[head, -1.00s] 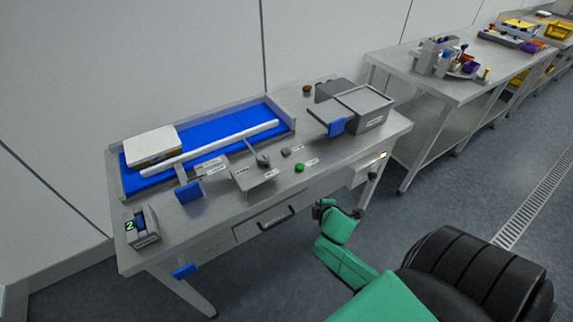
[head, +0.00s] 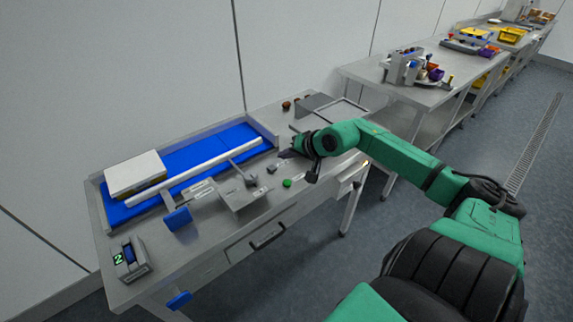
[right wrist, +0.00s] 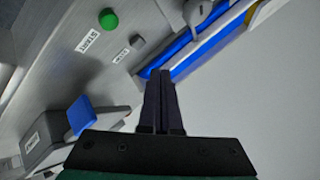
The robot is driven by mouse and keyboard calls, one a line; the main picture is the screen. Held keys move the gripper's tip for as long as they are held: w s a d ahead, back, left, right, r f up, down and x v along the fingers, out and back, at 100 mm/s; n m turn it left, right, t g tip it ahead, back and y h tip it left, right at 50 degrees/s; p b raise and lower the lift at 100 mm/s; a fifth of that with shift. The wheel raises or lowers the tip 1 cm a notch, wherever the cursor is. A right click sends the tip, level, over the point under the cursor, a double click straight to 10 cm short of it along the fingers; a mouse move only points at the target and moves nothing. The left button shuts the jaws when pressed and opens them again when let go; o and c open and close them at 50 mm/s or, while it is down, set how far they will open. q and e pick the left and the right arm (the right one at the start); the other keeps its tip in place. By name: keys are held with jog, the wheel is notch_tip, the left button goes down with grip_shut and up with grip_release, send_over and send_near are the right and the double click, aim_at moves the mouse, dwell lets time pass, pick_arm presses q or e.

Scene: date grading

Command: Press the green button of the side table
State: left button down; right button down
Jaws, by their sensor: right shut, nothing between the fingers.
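The green button (head: 287,183) is a small round knob on the top of the steel side table (head: 215,228), near its front edge. It also shows in the right wrist view (right wrist: 109,20), at the upper left beside a small label. My right gripper (head: 287,154) is over the table, beyond and apart from the green button. In the right wrist view its two dark fingers (right wrist: 160,82) are together with nothing between them. The button is to the left of the fingertips there. My left gripper is not in view.
A dark knob (head: 271,169) sits close to the green button. A blue belt (head: 205,150) bears a white-topped box (head: 135,172). A display unit (head: 130,260) showing 2 stands at the left end. A grey box (head: 345,110) is partly behind my arm.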

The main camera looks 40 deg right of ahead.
aim_at(289, 184)
jog(key=shift+s+d+n+h, duration=0.25)
jog(key=shift+d+n+h, duration=0.05)
jog(key=shift+d+n, duration=0.25)
jog(key=shift+f, duration=0.1)
notch_tip(289, 184, down, 8)
jog(key=b, duration=0.6)
jog(key=shift+f, duration=0.25)
jog(key=shift+f+b, duration=0.15)
jog(key=shift+b, duration=0.15)
dwell(1.0)
jog(key=shift+f+b, duration=0.4)
jog(key=shift+b, duration=0.1)
